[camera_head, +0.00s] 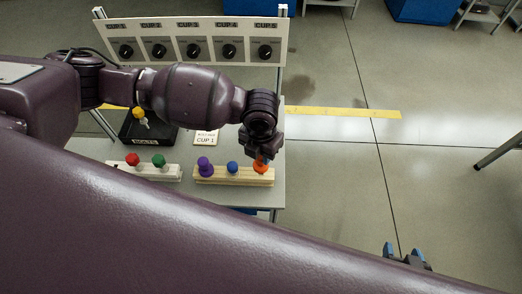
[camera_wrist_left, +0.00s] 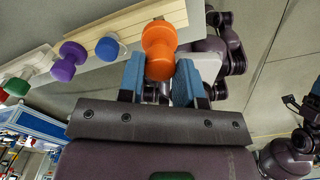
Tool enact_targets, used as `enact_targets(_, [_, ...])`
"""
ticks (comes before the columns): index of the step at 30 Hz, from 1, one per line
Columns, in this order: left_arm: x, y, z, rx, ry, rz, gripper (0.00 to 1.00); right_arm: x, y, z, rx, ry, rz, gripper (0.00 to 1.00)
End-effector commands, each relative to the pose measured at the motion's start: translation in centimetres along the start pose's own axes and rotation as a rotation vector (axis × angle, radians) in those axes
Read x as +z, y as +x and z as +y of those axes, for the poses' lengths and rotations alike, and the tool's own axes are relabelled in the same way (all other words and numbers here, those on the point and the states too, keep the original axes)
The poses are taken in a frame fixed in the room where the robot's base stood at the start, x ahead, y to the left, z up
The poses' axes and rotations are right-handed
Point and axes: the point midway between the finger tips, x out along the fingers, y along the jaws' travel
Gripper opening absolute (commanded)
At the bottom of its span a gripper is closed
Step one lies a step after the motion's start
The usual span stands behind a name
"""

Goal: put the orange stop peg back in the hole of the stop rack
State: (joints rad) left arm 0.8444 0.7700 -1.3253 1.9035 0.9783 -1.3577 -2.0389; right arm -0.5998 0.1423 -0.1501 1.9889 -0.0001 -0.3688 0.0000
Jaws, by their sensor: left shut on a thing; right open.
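The orange stop peg (camera_head: 260,168) is at the right end of the light wooden rack (camera_head: 215,174). My left gripper (camera_head: 264,156) is shut on it from above. In the left wrist view the orange peg (camera_wrist_left: 160,50) sits between the blue fingertips (camera_wrist_left: 160,80), its far end over the end of the wooden rack (camera_wrist_left: 110,32). I cannot tell whether its lower end is in a hole, as the peg itself hides that spot. A purple peg (camera_head: 205,166) and a blue peg (camera_head: 232,167) stand in the same rack. My right gripper (camera_head: 403,254) is open, low at the right, away from the table.
A white rack with a red peg (camera_head: 132,159) and a green peg (camera_head: 158,160) stands to the left. Behind are a black tray (camera_head: 150,134) with a yellow-topped piece (camera_head: 138,114), a "CUP 1" card (camera_head: 206,138) and a dial panel (camera_head: 194,42). The table (camera_head: 236,201) ends just right of the rack.

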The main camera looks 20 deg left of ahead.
Motion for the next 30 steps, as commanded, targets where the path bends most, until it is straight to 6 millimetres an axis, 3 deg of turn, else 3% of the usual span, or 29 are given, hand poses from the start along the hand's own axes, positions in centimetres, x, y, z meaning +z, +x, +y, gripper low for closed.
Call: enact_targets(30, [0.0, 0.8, 0.0, -0.001, -0.004, 0.000, 0.11, -0.7, 0.2, 0.0, -0.001, -0.001, 0.013, 0.62])
